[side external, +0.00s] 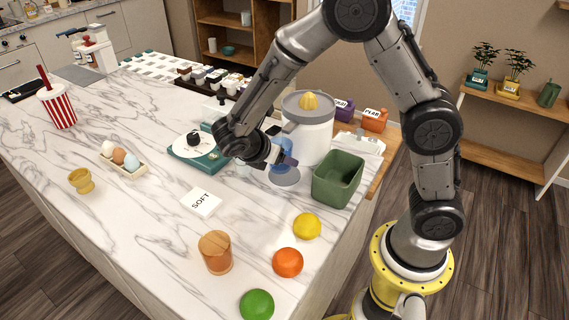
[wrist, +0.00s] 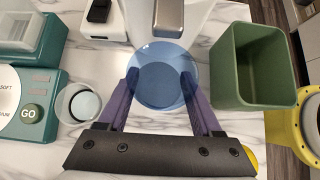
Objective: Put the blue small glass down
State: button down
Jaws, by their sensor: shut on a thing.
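The blue small glass (wrist: 160,82) is see-through and sits between the two purple fingers of my gripper (wrist: 160,95) in the wrist view. My gripper is shut on it. In the side external view the glass (side external: 281,153) is at my gripper (side external: 283,158), in front of the white juicer (side external: 307,130) and over a round grey disc (side external: 285,176). I cannot tell whether the glass touches the disc. The juicer's metal spout (wrist: 169,18) is just beyond the glass in the wrist view.
A green open bin (side external: 338,179) stands close on the right. A small clear glass (wrist: 80,103) and a teal scale-like device (side external: 198,150) are on the left.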

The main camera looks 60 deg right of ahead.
aim_at(284, 165)
jog(key=shift+d, duration=0.95)
jog(key=shift+f, duration=1.75)
jog(key=shift+c, duration=0.3)
grip_release()
jog(key=shift+f, duration=0.15)
